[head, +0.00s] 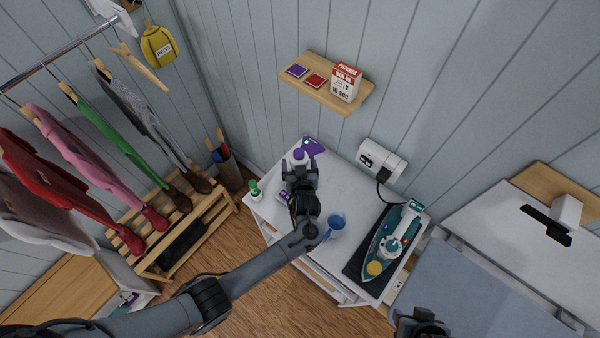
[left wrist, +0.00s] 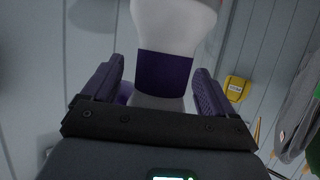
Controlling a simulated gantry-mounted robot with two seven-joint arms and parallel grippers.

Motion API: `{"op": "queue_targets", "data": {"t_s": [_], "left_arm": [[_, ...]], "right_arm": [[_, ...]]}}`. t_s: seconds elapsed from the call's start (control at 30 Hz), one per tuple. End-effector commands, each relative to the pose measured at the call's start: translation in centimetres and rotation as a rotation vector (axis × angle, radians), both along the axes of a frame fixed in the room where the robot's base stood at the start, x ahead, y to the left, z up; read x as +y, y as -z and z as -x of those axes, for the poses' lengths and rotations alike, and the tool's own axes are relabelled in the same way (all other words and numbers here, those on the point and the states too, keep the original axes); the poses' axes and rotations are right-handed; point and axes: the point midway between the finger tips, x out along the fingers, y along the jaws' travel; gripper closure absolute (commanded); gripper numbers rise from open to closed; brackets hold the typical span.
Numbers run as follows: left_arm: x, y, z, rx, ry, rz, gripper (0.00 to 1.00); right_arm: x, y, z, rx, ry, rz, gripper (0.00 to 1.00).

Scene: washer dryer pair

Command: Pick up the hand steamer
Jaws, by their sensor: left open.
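The hand steamer, white and purple, stands on the white cabinet top near the wall in the head view (head: 311,146). My left gripper (head: 299,168) is over its near side and hides much of it. In the left wrist view the steamer's white body with a dark purple band (left wrist: 165,70) is between the two fingers of my open left gripper (left wrist: 158,85). Gaps show on both sides of the band, so the fingers look apart from it. A dark part of my right arm, probably the right gripper (head: 421,323), shows at the bottom edge; its jaws are unclear.
A green-capped bottle (head: 255,190) is at the left corner. A wooden shelf (head: 318,93) with a red-and-white box (head: 345,82) is on the wall above.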

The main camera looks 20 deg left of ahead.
Motion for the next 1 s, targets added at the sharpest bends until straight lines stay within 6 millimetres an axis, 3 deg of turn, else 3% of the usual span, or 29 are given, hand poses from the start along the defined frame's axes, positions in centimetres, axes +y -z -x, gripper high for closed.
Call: {"op": "queue_targets", "data": {"t_s": [0.17, 0.5, 0.83, 1.0], "left_arm": [[0.0, 0.0, 0.0, 0.0, 0.0, 0.0, 0.15], [0.0, 0.0, 0.0, 0.0, 0.0, 0.0, 0.67], [0.0, -0.6, -0.1, -0.005, 0.0, 0.001, 0.69], [0.0, -2.4, -0.1, -0.008, -0.001, 0.003, 0.69]], "right_arm": [[0.0, 0.0, 0.0, 0.0, 0.0, 0.0, 0.57], [0.0, 0.0, 0.0, 0.0, 0.0, 0.0, 0.57], [0.0, 0.0, 0.0, 0.001, 0.0, 0.0, 0.57], [0.0, -0.2, 0.0, 0.001, 0.0, -0.001, 0.57]]}}
